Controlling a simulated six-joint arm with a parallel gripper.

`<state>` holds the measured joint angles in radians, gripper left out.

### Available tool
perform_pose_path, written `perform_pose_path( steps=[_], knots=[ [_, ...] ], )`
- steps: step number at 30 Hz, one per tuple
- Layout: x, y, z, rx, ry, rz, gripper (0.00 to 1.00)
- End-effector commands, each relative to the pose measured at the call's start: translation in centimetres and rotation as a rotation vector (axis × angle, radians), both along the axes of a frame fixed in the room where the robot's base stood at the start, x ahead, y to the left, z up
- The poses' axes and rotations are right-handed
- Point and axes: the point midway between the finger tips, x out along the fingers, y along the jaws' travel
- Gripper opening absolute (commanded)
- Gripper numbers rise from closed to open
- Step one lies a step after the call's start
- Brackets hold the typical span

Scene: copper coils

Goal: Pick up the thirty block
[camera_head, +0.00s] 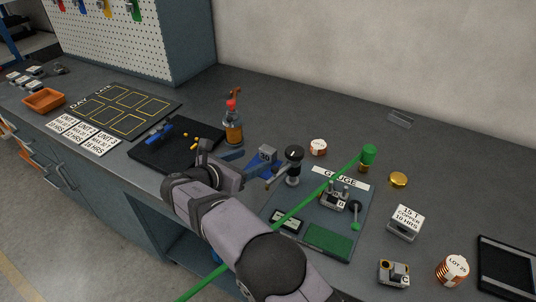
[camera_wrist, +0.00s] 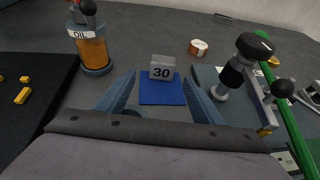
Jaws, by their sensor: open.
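The thirty block (camera_wrist: 163,67) is a small grey block with a dark "30" on its front. It sits at the far edge of a blue square pad (camera_wrist: 162,92) on the bench. In the head view the block (camera_head: 267,153) shows just beyond my gripper. My gripper (camera_wrist: 159,78) is open, with its blue fingers apart on the left and right of the pad. The block appears ahead of and between the fingertips, with nothing held. I cannot tell its exact distance from the fingers.
An orange oil bottle (camera_wrist: 93,45) stands close on the left. A black-knobbed gauge stand (camera_wrist: 235,72) stands close on the right. A green rod (camera_head: 315,190) crosses the gauge mat (camera_head: 285,205). A black tray (camera_head: 150,155) with yellow pieces lies left. A copper coil (camera_head: 318,147) sits behind.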

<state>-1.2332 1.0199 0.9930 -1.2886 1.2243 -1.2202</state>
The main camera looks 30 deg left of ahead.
Motion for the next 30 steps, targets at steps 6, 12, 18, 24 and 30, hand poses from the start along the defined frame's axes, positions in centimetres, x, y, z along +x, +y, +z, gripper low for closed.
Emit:
perform_pose_path(
  steps=[6, 12, 18, 24, 30],
  knots=[
    [1.2, -0.2, -0.5, -0.001, 0.001, -0.003, 0.61],
    [2.0, -0.3, -0.8, 0.000, 0.001, -0.001, 0.61],
    [3.0, -0.6, -1.2, -0.001, 0.001, -0.004, 0.61],
    [5.2, -1.2, -2.2, -0.001, 0.001, -0.003, 0.61],
    [6.5, -1.3, -2.9, -0.001, 0.001, -0.001, 0.61]
  ],
)
